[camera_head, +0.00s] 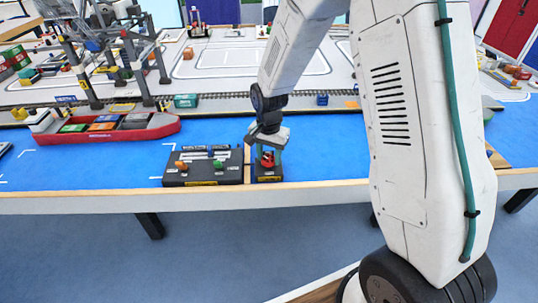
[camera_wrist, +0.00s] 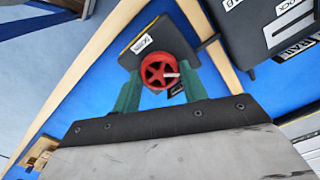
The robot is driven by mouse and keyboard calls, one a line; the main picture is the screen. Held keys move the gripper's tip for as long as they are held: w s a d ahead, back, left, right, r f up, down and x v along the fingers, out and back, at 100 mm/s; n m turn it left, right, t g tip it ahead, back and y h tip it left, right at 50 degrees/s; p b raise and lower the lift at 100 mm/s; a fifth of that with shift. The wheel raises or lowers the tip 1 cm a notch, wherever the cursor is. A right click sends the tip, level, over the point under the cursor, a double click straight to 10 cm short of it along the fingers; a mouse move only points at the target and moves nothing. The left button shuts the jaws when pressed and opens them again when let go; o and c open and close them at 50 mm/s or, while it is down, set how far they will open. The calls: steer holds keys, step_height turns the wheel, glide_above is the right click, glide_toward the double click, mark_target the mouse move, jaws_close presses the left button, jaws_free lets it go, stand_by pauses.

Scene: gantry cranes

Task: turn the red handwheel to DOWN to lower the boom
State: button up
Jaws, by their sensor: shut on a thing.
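The red handwheel (camera_wrist: 168,71) is a spoked wheel on a small black box (camera_wrist: 150,38) with a white label that reads "BOOM". In the head view the handwheel (camera_head: 267,160) sits on its box (camera_head: 268,178) near the table's front edge. My gripper (camera_wrist: 162,88) has teal fingers, one on each side of the wheel, shut on it. In the head view my gripper (camera_head: 268,150) points down onto the wheel from above. A small white mark shows on the wheel. The DOWN marking cannot be read, and part of the box is hidden by the fingers.
A red container ship (camera_head: 108,132) lies further left. The crane (camera_head: 110,50) stands behind it. Blue table surface is clear right of the box.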

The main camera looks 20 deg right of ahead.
mark_target(268, 158)
steer(key=n, duration=0.6)
steer(key=shift+a, duration=0.1)
steer(key=n, duration=0.6)
steer(key=shift+w+n, duration=0.1)
steer(key=shift+n, duration=0.3)
steer(key=n, duration=0.6)
steer(key=shift+a, duration=0.1)
steer(key=n, duration=0.6)
steer(key=shift+n, duration=0.4)
steer(key=o, duration=1)
steer(key=shift+r, duration=3.95)
